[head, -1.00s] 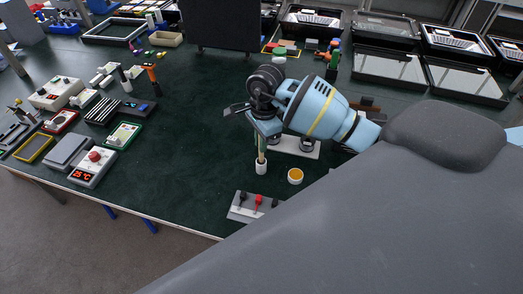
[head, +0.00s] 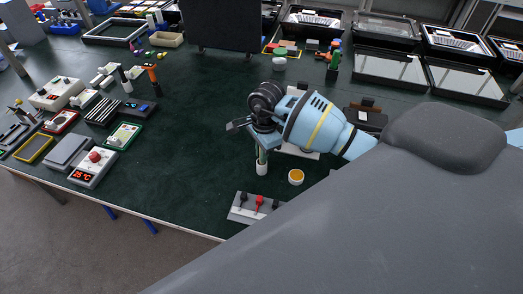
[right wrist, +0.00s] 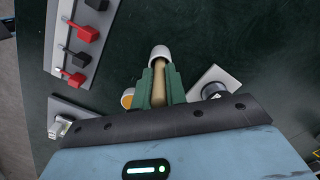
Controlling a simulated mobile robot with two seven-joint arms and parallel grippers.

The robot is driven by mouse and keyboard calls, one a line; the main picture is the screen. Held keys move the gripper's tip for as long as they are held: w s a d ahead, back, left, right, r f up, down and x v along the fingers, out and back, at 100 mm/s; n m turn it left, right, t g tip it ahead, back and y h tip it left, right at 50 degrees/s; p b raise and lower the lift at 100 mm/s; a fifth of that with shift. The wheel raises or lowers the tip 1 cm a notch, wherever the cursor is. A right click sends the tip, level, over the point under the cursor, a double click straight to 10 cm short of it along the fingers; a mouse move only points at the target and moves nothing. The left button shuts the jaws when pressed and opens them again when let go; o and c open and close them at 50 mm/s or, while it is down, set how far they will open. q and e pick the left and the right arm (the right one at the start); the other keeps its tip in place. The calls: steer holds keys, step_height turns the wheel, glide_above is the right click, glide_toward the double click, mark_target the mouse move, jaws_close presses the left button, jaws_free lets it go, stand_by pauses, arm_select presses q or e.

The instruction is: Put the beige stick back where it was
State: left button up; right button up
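The beige stick (right wrist: 158,84) stands between the green fingers of my right gripper (right wrist: 160,82) in the right wrist view. The fingers lie against both its sides. Its far end is at the mouth of a small white cup (right wrist: 160,53), and seems to be inside it. In the head view the right gripper (head: 262,153) points down just above the white cup (head: 262,169). There its fingers hide most of the stick. The cup stands upright on the dark green table. My left gripper is in neither view.
A small white pot with orange contents (head: 296,177) stands right of the cup. A panel with red and black levers (head: 252,206) lies in front, near the table edge. A pale plate (head: 304,152) is behind the gripper. The table's middle left is clear.

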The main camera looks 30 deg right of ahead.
steer(key=o, duration=0.4)
steer(key=r, duration=1.2)
steer(key=shift+d+r, duration=0.15)
steer(key=shift+d, duration=0.25)
